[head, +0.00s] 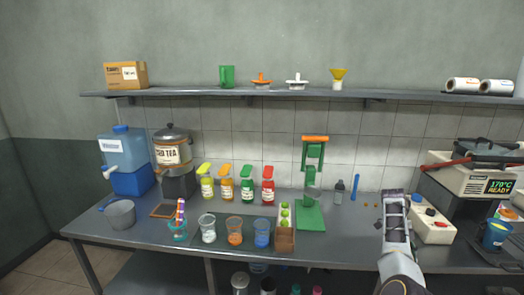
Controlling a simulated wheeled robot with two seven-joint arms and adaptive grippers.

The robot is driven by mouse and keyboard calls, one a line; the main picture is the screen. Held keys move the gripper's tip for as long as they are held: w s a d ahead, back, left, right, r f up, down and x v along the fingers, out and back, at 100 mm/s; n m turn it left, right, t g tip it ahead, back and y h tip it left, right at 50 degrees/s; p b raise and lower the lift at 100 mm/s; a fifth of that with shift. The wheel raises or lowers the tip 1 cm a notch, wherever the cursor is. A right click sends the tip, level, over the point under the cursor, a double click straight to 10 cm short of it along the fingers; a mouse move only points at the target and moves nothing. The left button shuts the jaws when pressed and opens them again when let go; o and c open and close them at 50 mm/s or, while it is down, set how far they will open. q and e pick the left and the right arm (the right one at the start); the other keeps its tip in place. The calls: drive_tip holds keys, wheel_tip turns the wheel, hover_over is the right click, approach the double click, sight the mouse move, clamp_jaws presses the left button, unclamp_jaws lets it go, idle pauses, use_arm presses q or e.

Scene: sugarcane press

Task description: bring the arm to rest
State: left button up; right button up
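My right arm comes up from the bottom edge at the right of the head view. Its gripper (394,201) is over the right part of the steel table (350,258), beside a white box with red and blue buttons (431,220). The gripper points away from me, so its fingers are hard to make out. I see nothing clearly held in it. My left gripper and arm are not in view.
A green press (311,190) stands mid-table, left of my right arm. A wooden crate of limes (285,228), several glasses and bottles stand farther left. A dark bottle (339,191) and a blue stick (355,187) are behind. A fryer-like machine (480,180) stands right.

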drive_tip(key=s+a+f+n+t+h, duration=0.1)
drive_tip(key=s+a+f+n, duration=0.3)
drive_tip(key=f, duration=0.7)
drive_tip(key=s+d+f+n+t, duration=0.1)
drive_tip(key=s+f+n, duration=0.1)
drive_tip(key=f+n, duration=0.65)
drive_tip(key=s+a+f+n+t+h, duration=0.1)
drive_tip(key=s+a+f+n, duration=0.15)
drive_tip(key=f, duration=1.15)
drive_tip(key=s+a+f+n+t+y, duration=0.1)
drive_tip(key=s+a+f+n, duration=0.25)
drive_tip(key=s+f, duration=0.45)
drive_tip(key=s+a+f+n, duration=0.2)
drive_tip(key=s+f+n, duration=0.3)
drive_tip(key=s+f, duration=0.2)
drive_tip(key=s+a+f+n+y, duration=0.1)
drive_tip(key=s+a+f+n, duration=0.2)
drive_tip(key=s, duration=0.7)
drive_tip(key=s+a+f+n+y, duration=0.1)
drive_tip(key=s+a+f+n, duration=0.3)
drive_tip(key=s, duration=0.7)
drive_tip(key=s+a+f+n+t+y, duration=0.1)
drive_tip(key=s+a+f+n, duration=0.2)
drive_tip(key=s, duration=0.8)
drive_tip(key=shift+a+f, duration=0.5)
drive_tip(key=shift+a, duration=0.75)
drive_tip(key=shift+s, duration=0.3)
